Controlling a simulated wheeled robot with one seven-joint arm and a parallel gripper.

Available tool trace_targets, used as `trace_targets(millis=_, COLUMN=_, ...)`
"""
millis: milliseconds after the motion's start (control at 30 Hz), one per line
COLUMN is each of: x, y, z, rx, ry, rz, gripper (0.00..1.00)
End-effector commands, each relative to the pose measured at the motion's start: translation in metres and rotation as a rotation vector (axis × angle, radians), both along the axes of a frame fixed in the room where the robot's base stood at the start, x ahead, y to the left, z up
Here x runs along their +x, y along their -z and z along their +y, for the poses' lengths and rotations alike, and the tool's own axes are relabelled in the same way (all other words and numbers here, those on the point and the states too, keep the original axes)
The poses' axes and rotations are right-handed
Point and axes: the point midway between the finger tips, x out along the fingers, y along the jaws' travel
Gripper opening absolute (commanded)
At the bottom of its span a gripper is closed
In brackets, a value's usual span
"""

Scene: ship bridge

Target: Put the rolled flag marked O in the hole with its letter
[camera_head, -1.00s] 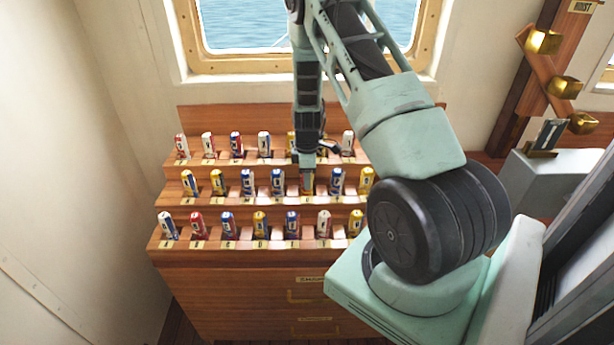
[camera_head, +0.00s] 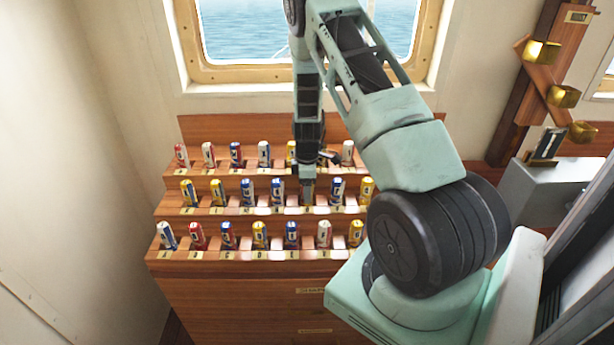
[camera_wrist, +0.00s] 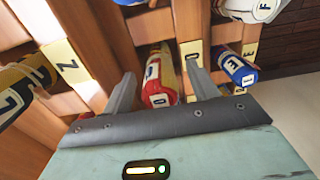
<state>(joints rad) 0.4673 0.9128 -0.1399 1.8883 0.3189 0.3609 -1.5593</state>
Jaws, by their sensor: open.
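The rolled flag marked O (camera_wrist: 158,78) is red and yellow and sits between my gripper's two fingers in the wrist view. A yellow plate lettered O (camera_wrist: 191,66) is on the wood just beside it. My gripper (camera_wrist: 160,72) is open, with one finger on each side of the flag. In the head view my gripper (camera_head: 308,193) reaches down to the middle row of the stepped rack (camera_head: 220,263). The flag stands at a slot there; its lower end and the hole are hidden, so I cannot tell how deep it sits.
Other rolled flags stand close by in the rack, including a blue one (camera_wrist: 236,70) and one beside the Z plate (camera_wrist: 67,66). Blue-and-white flags (camera_head: 278,190) and (camera_head: 337,189) flank my gripper. A window (camera_head: 250,40) is behind.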

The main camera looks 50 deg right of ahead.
Motion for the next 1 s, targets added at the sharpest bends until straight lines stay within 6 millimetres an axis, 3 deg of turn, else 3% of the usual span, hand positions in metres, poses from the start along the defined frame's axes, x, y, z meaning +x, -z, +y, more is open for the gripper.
trace_targets(millis=167, x=0.001, y=-0.021, z=0.000, rx=-0.003, ry=0.000, rz=-0.005, gripper=0.59)
trace_targets(millis=700, x=0.000, y=-0.140, z=0.000, rx=-0.003, ry=0.001, rz=-0.005, gripper=0.59)
trace_targets(millis=1000, x=0.000, y=-0.170, z=0.000, rx=-0.001, ry=0.000, rz=-0.001, gripper=0.59)
